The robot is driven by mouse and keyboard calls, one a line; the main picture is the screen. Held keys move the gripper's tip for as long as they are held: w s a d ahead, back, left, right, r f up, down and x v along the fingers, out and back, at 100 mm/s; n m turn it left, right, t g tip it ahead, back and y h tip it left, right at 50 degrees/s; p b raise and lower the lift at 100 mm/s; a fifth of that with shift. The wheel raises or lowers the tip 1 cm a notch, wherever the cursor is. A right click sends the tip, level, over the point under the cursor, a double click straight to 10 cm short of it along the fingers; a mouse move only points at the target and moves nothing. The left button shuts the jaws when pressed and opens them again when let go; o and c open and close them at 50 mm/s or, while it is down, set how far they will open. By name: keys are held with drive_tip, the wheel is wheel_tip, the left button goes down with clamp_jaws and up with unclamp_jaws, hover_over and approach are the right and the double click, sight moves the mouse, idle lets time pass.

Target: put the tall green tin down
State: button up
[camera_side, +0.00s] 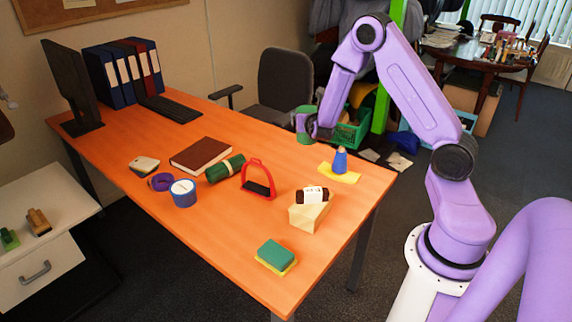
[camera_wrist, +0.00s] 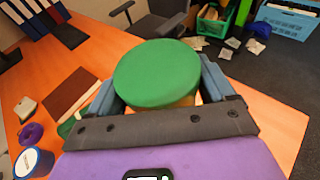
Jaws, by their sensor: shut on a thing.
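The tall green tin shows from above in the wrist view as a round green top (camera_wrist: 157,72). In the side view the tin (camera_side: 304,111) is at the far right part of the orange desk (camera_side: 225,240), partly covered by my gripper. My gripper (camera_side: 307,126) is shut on the tin; in the wrist view its two blue-grey fingers (camera_wrist: 164,85) stand on either side of it. The tin looks upright.
A blue cone-shaped thing (camera_side: 340,161) stands on a yellow cloth (camera_side: 347,177) near the tin. A red stirrup (camera_side: 271,183), green roll (camera_side: 225,168), brown book (camera_side: 200,155) and a cream block (camera_side: 309,217) bearing a brown bottle (camera_side: 312,194) are nearby. The desk's front left is bare.

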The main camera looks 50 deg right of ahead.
drive_tip(key=f, duration=0.4)
drive_tip(key=shift+w+a+f, duration=0.2)
drive_tip(key=shift+a+f, duration=0.05)
drive_tip(key=shift+w+d+f, duration=1)
drive_tip(key=shift+w+f, duration=1.1)
drive_tip(key=shift+f, duration=0.1)
drive_tip(key=shift+w+d+f, duration=1)
drive_tip(key=shift+w+f, duration=1.1)
drive_tip(key=shift+f, duration=0.05)
drive_tip(key=shift+w+d+f, duration=1)
drive_tip(key=shift+w+f, duration=1.1)
drive_tip(key=shift+f, duration=0.1)
drive_tip(key=shift+f, duration=0.15)
drive_tip(key=o, duration=1.1)
